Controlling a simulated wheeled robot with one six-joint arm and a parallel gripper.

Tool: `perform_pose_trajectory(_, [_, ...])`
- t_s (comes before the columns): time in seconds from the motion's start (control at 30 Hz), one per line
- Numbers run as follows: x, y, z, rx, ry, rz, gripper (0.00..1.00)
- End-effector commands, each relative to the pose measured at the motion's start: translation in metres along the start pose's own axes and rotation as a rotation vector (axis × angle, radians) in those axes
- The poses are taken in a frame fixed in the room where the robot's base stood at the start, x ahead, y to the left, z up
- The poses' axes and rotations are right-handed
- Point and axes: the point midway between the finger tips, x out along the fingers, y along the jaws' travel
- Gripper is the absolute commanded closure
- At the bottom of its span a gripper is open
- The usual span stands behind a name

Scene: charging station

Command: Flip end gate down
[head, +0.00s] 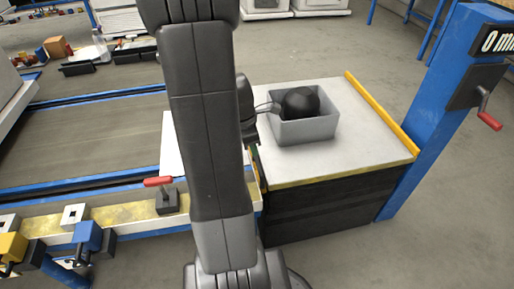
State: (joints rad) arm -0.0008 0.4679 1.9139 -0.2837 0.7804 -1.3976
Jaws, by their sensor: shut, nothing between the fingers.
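A yellow bar (381,112) stands along the right edge of the pale lift table top (365,155); it looks like the end gate and is raised above the surface. A second narrow upright yellow and dark edge (259,168) shows at the table's left side, partly hidden by my arm. My gripper (270,107) shows beyond my arm, at the left rim of a grey bin (309,129). It looks shut and empty, well left of the yellow bar. Whether it touches the bin is unclear.
A black round object (300,102) sits in the bin. A blue post (440,115) with a red-handled crank (489,119) stands right of the table. A conveyor (90,135) runs left, with a red-handled lever (160,183) on its yellow rail. Open floor lies behind the table.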

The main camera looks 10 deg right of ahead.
Motion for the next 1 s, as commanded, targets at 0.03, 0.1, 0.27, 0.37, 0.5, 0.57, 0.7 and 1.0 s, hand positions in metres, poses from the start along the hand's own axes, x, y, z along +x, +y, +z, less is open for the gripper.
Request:
perform_pose_trajectory(0.03, [-0.019,0.002,0.001,-0.001,-0.001,0.005,1.0])
perform_pose_trajectory(0.1, [-0.037,0.002,0.001,-0.001,0.0,0.006,1.0])
perform_pose_trajectory(0.27, [-0.071,0.002,0.001,0.0,-0.001,0.006,1.0])
perform_pose_trajectory(0.37, [-0.087,0.002,0.001,-0.001,-0.001,0.006,1.0])
perform_pose_trajectory(0.5, [-0.099,0.002,0.001,0.0,-0.001,0.004,1.0])
perform_pose_trajectory(0.57, [-0.102,0.002,0.001,0.0,-0.001,0.003,1.0])
perform_pose_trajectory(0.7, [-0.103,0.001,0.0,0.0,-0.001,0.002,1.0])
perform_pose_trajectory(1.0, [-0.101,0.002,0.0,0.0,-0.001,0.002,1.0])
